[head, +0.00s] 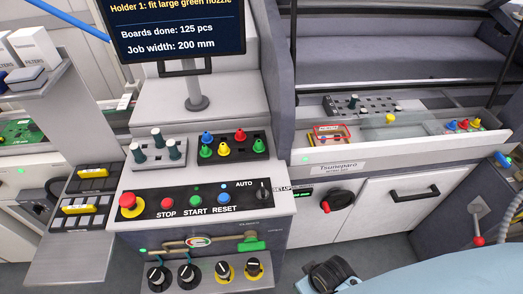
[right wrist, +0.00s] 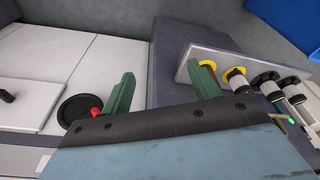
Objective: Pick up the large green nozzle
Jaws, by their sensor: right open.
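A green nozzle (head: 259,147) stands at the right end of a dark holder block (head: 232,158) on the machine's ledge in the head view. Blue, red and yellow nozzles stand beside it in the same block. My right gripper (right wrist: 163,88) shows in the right wrist view with its two green fingers spread and nothing between them. It is in front of the cabinet, near the lower panel with yellow-ringed knobs, and the nozzles are out of that view. My left gripper is not in view.
A grey block with dark-tipped nozzles (head: 157,152) stands left of the holder. The button panel (head: 195,201) with a red emergency stop (head: 129,203) lies in front. Above stands a screen (head: 178,29). A clear-fronted tray (head: 395,139) is at the right.

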